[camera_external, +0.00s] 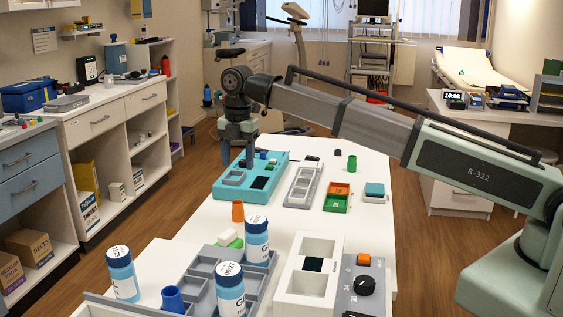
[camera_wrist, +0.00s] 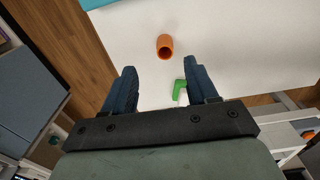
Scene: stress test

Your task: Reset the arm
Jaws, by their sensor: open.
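My arm reaches in from the right in the external view. An orange cylinder (camera_external: 238,211) stands on the table nearer the camera than the teal tray. The orange cylinder also shows in the wrist view (camera_wrist: 165,47), beyond the fingertips. A green piece (camera_wrist: 179,92) lies near the right finger there.
A grey compartment tray (camera_external: 200,268) holds blue-capped bottles (camera_external: 230,290) at the front. A white panel (camera_external: 322,247) and a grey box with a knob (camera_external: 364,284) stand beside it. A green and orange tray (camera_external: 337,197) lies farther back. Bare table separates these groups.

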